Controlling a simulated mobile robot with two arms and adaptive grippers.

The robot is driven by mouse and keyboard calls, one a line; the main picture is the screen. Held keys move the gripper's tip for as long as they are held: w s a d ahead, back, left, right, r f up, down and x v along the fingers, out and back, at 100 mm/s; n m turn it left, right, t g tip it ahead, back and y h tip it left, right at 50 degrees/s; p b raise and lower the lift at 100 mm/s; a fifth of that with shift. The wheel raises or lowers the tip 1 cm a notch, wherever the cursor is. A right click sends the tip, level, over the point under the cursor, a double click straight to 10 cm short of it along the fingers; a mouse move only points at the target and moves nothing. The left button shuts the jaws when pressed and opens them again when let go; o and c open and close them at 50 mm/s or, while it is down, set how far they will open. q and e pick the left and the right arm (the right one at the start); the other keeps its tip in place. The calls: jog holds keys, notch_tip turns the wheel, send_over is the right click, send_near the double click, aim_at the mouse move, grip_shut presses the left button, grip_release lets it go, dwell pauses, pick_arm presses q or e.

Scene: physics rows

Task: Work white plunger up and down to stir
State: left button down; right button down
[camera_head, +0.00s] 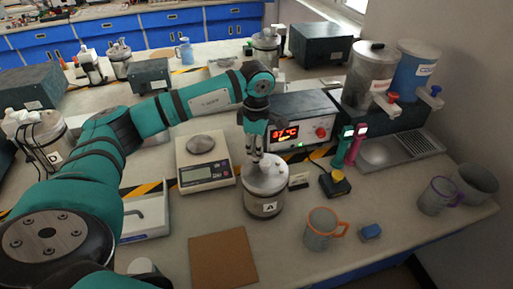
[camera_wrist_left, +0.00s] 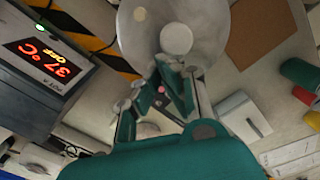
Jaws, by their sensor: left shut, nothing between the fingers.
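The metal canister labelled A (camera_head: 264,205) stands upright on the bench in the head view. Its round grey lid (camera_wrist_left: 215,18) fills the top of the left wrist view. A white round knob, the plunger top (camera_wrist_left: 176,39), shows on that lid just beyond my fingertips. In the head view I cannot make out the plunger clearly behind my fingers. My left gripper (camera_head: 256,163) points down over the lid; it also shows in the left wrist view (camera_wrist_left: 163,70). It is shut and empty, close to the knob. I cannot tell whether it touches it. My right gripper is not in view.
A scale (camera_head: 206,170) stands left of the canister and a heater with a red display (camera_head: 290,122) behind it. A brown board (camera_head: 223,260) lies in front. An orange-handled mug (camera_head: 321,231) and a blue block (camera_head: 371,232) stand to the right, with some free bench around them.

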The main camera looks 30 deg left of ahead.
pick_arm(q)
jog(key=shift+r+p, duration=1.15)
jog(key=shift+r, duration=0.9)
notch_tip(320, 180, up, 5)
jog(key=p, duration=0.3)
